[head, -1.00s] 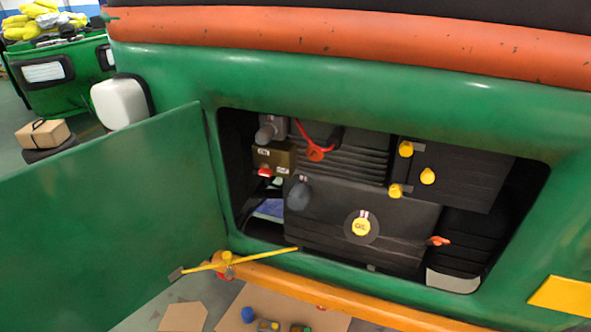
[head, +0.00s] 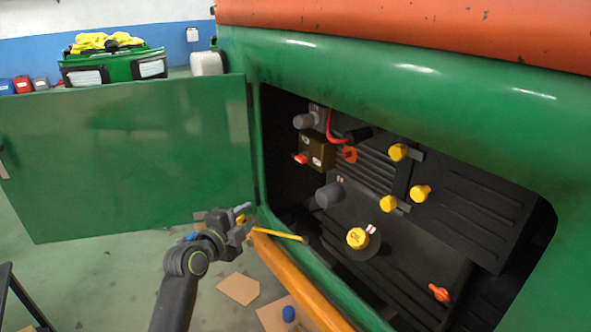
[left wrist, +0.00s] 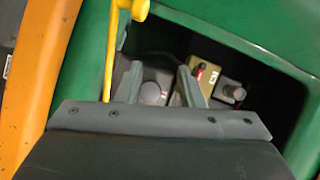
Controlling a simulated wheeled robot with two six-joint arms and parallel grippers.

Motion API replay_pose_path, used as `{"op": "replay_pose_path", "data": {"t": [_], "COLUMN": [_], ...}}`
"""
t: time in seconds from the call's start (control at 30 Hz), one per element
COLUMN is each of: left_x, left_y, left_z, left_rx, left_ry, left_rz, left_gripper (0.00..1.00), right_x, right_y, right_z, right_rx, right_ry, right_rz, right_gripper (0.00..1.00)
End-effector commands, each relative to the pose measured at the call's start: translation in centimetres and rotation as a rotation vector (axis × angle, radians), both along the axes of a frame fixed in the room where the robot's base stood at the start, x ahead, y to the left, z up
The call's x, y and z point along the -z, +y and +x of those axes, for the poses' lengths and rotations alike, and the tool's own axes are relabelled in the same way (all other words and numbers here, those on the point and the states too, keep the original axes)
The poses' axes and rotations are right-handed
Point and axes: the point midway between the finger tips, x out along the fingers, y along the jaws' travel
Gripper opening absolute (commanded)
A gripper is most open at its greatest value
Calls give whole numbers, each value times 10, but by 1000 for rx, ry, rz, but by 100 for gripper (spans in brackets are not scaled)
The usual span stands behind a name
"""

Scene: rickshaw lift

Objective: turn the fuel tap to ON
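The fuel tap looks to be the small brown box with white labels (head: 317,151) and a red knob (head: 300,158) at the upper left of the engine bay. In the left wrist view the box (left wrist: 208,62) and red knob (left wrist: 200,76) are beyond the fingers, to the upper right. The labels are too small to read. My left gripper (head: 246,218) is outside the bay, low by its left edge and apart from the tap. In the left wrist view its fingers (left wrist: 160,85) stand apart with nothing held between them. My right gripper is out of view.
The green door (head: 125,155) stands open left of the bay. Grey cylinders (head: 328,195), yellow caps (head: 357,238) and a red cable (head: 330,125) crowd the bay.

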Motion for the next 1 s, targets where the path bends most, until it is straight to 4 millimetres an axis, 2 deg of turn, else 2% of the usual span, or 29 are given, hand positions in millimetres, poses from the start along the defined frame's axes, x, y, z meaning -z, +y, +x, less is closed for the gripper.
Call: {"op": "replay_pose_path", "data": {"t": [0.03,0.1,0.23,0.47,1.0], "left_x": [-27,-55,-83,-89,-88], "left_y": [-9,-18,-27,-38,-77], "left_z": [-2,-6,-11,3,67], "left_rx": [38,75,109,116,115], "left_ry": [-79,-160,-242,-255,-253], "left_rz": [39,87,138,146,147], "left_gripper": [35,35,35,35,35], "right_x": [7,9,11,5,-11], "right_y": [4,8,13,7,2], "right_z": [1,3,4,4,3], "right_rx": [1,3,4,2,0], "right_ry": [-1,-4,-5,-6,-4], "right_rz": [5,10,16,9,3], "right_gripper": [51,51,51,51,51]}}
